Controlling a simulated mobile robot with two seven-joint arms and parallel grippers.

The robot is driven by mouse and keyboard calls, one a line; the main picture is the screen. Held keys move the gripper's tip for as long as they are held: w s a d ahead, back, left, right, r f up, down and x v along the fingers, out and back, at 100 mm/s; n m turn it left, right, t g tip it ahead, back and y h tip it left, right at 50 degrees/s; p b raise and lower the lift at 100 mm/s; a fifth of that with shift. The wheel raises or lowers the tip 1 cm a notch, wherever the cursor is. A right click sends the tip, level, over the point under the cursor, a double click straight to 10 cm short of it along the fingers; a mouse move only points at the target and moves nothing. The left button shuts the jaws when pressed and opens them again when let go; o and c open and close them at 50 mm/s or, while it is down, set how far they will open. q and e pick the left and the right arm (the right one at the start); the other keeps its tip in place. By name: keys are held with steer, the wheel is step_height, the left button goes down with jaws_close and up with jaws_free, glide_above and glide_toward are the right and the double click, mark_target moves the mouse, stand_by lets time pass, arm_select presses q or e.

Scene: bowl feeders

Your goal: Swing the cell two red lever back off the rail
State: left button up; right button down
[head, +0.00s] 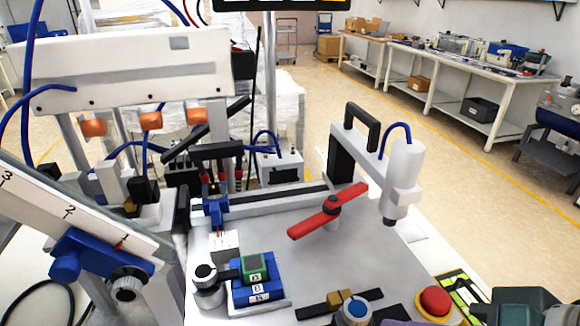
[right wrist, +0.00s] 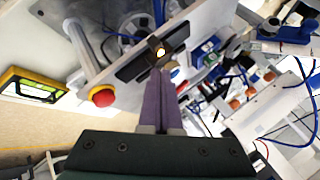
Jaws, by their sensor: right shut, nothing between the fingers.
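The red lever (head: 312,223) lies slanted on a dark central pivot above the grey plate. One end points to the front left and the other to the back right, near the right end of the grey rail (head: 262,203). I cannot tell whether it touches the rail. My right gripper (right wrist: 161,76) shows purple fingers shut together with nothing between them. Its fingertips appear over a black bar with a brass block (right wrist: 157,46) in the right wrist view. I cannot make out the lever there. My left gripper is not in view.
A red push button (head: 435,301) and a blue-topped knob (head: 355,312) stand at the front right. A white cylinder (head: 402,165) on a bracket rises right of the lever. A blue holder with a green block (head: 255,268) stands front left. The plate between is bare.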

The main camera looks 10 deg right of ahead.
steer(key=w+m+t, duration=0.1)
steer(key=m, duration=0.1)
steer(key=w+d+r+m+t, duration=0.1)
steer(key=w+m, duration=0.1)
steer(key=m, duration=0.1)
steer(key=w+d+m+t, duration=0.1)
steer(key=w+m, duration=0.1)
steer(key=shift+d+r+y, duration=0.1)
steer(key=shift+r+y, duration=0.15)
steer(key=shift+y, duration=0.05)
steer(key=b, duration=0.1)
glide_toward(310, 233)
steer(key=f, duration=0.3)
steer(key=shift+w, duration=0.25)
steer(key=w, duration=0.1)
steer(key=w+a, duration=0.1)
steer(key=w, duration=0.1)
steer(key=shift+w+a+f, duration=0.2)
steer(key=shift+a, duration=0.2)
steer(key=shift+w+a, duration=0.2)
steer(key=shift+w, duration=0.3)
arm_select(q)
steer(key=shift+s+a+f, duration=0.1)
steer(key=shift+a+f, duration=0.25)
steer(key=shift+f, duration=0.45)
